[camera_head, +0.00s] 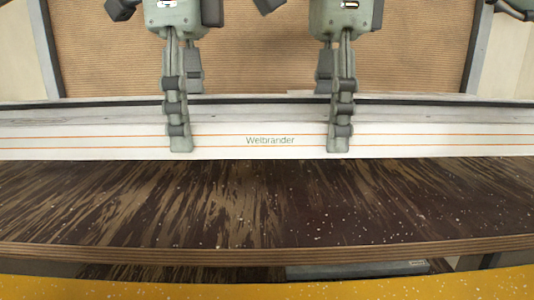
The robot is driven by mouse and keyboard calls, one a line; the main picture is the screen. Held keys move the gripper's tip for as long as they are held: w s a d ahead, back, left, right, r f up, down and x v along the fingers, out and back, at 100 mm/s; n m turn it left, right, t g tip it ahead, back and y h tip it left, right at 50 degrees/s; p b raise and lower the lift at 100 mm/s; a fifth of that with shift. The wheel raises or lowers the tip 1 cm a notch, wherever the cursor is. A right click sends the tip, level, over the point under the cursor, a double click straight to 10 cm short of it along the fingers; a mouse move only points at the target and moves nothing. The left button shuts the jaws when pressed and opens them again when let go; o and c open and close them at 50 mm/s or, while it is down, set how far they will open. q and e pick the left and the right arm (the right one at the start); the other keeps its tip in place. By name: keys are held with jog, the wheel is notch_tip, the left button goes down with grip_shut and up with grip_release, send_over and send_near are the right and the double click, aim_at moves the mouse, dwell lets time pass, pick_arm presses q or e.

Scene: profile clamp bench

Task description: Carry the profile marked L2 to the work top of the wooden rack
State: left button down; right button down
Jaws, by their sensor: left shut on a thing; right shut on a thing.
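A long white profile (270,150) with thin orange lines and the word "Welbrander" spans the whole width of the head view. Its top face is grey with a dark groove, and both ends run out of the picture. No L2 mark shows on the part in view. My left gripper (186,115) is shut on the profile left of the lettering. My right gripper (333,115) is shut on it right of the lettering. The profile looks level. I cannot tell whether it touches the dark wooden work top (270,205) or hangs above it.
The dark, worn work top has a layered front edge and is bare in front of the profile, apart from pale specks. A yellow surface (250,291) runs along the bottom. A grey object (355,269) lies below the top. A brown ribbed panel (260,65) stands behind.

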aim_at(192, 155)
dwell(0.3)
